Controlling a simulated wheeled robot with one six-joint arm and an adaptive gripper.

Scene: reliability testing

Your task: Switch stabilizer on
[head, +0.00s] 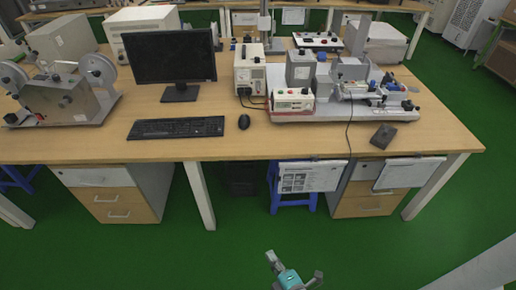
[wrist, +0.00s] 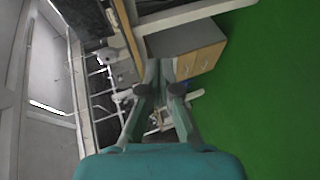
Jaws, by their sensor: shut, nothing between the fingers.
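A cream upright box (head: 250,72) with a small front panel and plugged black leads stands on the desk, right of the monitor; it looks like the stabilizer. Its switch is too small to make out, and I cannot tell whether it is on. My gripper (wrist: 166,72) is shut and empty in the wrist view, its two fingers meeting in front of a drawer unit (wrist: 190,55). A teal part of my arm shows at the bottom edge of the head view, in front of the desk and well apart from the box.
The wooden desk (head: 80,148) also holds a monitor (head: 170,58), keyboard (head: 176,128), mouse (head: 244,122), reel machine (head: 65,95) and a bench device (head: 375,95) right of the box. A blue stool (head: 273,185) stands underneath. Green floor (head: 150,255) in front is clear.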

